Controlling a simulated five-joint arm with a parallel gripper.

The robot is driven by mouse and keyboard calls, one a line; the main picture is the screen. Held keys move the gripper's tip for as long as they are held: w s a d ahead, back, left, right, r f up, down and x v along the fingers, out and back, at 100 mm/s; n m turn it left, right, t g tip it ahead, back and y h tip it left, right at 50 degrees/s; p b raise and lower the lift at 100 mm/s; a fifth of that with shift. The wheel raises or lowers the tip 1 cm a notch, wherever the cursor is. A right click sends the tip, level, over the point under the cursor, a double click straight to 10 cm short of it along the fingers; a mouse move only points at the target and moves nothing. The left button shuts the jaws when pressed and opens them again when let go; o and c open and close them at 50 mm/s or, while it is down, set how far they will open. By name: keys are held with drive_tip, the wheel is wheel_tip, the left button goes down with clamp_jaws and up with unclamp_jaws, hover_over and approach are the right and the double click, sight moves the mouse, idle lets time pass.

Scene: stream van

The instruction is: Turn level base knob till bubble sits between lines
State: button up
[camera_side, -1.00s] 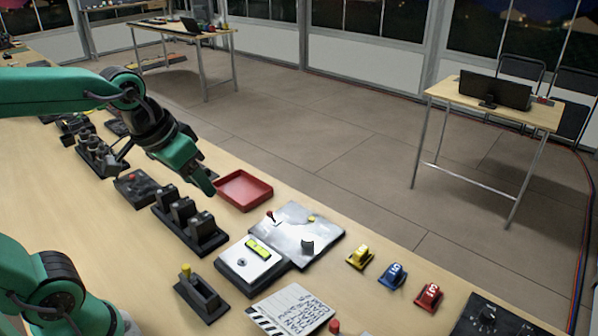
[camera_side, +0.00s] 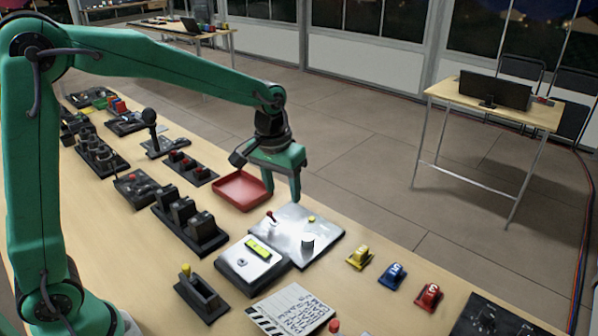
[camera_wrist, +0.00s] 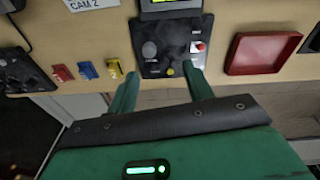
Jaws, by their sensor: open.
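The level base (camera_side: 236,276) is a dark box with a pale top. It carries a yellow-green vial (camera_side: 258,247) and a small round knob (camera_side: 243,262). The bubble and lines are too small to read. A silver plate (camera_side: 288,221) adjoins it, with a dark upright knob (camera_side: 307,244), a red-tipped lever (camera_side: 271,216) and a yellow button (camera_side: 312,219). My gripper (camera_side: 282,193) is open and empty, fingers down, above the plate's far side. In the wrist view my fingers (camera_wrist: 163,76) straddle the plate's near edge in the picture; the vial (camera_wrist: 170,3) is cut by the top edge.
A red tray (camera_side: 243,189) lies left of the plate. Yellow (camera_side: 359,258), blue (camera_side: 392,276) and red (camera_side: 428,297) numbered blocks stand to the right. A clapperboard (camera_side: 293,311) and a yellow-tipped lever box (camera_side: 203,297) are in front. Dark switches (camera_side: 190,222) stand left.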

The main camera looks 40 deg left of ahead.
drive_tip(key=g, duration=0.1)
hover_over(307, 237)
drive_tip(key=shift+n, duration=0.3)
wheel_tip(307, 237, down, 7)
drive_tip(key=shift+a+f, duration=0.15)
drive_tip(key=shift+f, duration=0.05)
drive_tip(key=shift+f, duration=0.1)
drive_tip(key=shift+d+f, duration=0.2)
drive_tip(key=shift+f, duration=3.6)
drive_tip(key=c, duration=1)
